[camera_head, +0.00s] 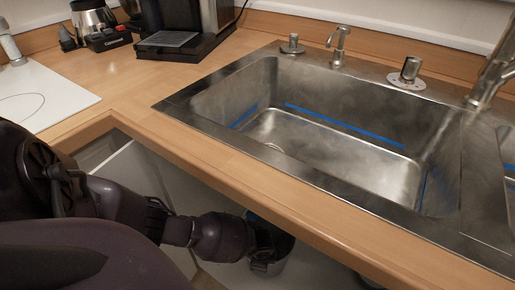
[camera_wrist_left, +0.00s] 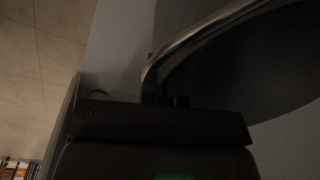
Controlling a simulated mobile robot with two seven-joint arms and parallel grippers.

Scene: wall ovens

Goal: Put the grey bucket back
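The grey bucket (camera_head: 277,268) shows only in part in the head view, below the counter's front edge and against the end of my left arm. My left gripper (camera_head: 265,245) is below the counter edge at the bucket's rim. The bucket's lower part is hidden. My right gripper is in neither view.
The wooden counter (camera_head: 225,170) with a steel sink (camera_head: 330,150) lies above my left gripper; its front edge is close. White cabinet panels (camera_head: 140,170) show below it. A coffee machine (camera_head: 185,25) and a white hob (camera_head: 40,95) are at the left.

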